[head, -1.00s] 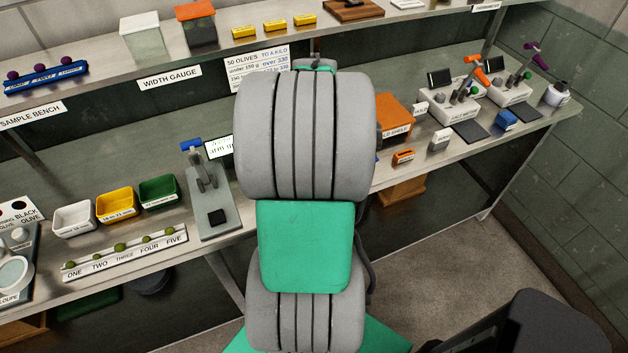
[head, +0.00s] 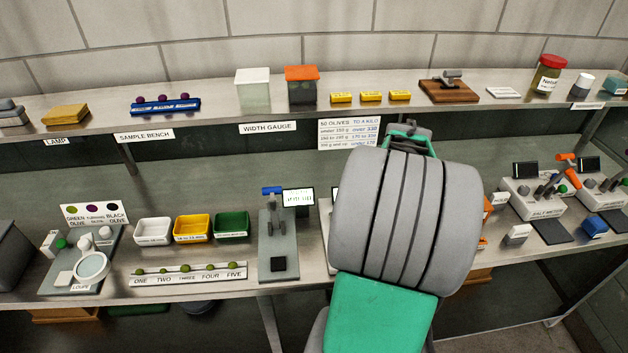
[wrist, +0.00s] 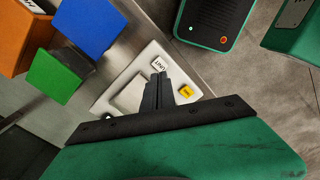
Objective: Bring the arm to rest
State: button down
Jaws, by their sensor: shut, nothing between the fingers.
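My gripper (wrist: 158,92) shows in the wrist view with its dark fingers together and nothing between them. It is over a white plate (wrist: 125,92) that carries a small printed label and a yellow piece (wrist: 186,91); I cannot tell the height between them. In the head view my grey and green arm rises in front of the bench, right of the middle. My fingers cannot be made out there, and the arm hides part of the bench behind it.
White, yellow (head: 193,228) and green (head: 232,225) bins stand on the bench (head: 120,300) behind a row of numbered olives. A blue-handled device (head: 275,240) stands left of my arm. Two white meters are at right. The wrist view shows blue (wrist: 83,27) and green (wrist: 58,78) blocks nearby.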

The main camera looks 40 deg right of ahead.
jog(key=m, duration=0.6)
jog(key=shift+d+f, duration=0.1)
jog(key=s+a+f+m, duration=0.2)
jog(key=a+m, duration=0.5)
jog(key=m, duration=0.2)
jog(key=w+a+r+n+t, duration=0.1)
jog(key=w+a+r+n, duration=0.2)
jog(key=a, duration=0.5)
jog(key=w+a+r+n+t, duration=0.2)
jog(key=w+a+r+n, duration=0.1)
jog(key=a, duration=0.5)
jog(key=w+a+r+n+t, duration=0.1)
jog(key=w+a+r+n, duration=0.2)
jog(key=a, duration=0.6)
notch_tip(320, 180, up, 2)
jog(key=shift+w+r, duration=0.1)
jog(key=shift+w, duration=0.25)
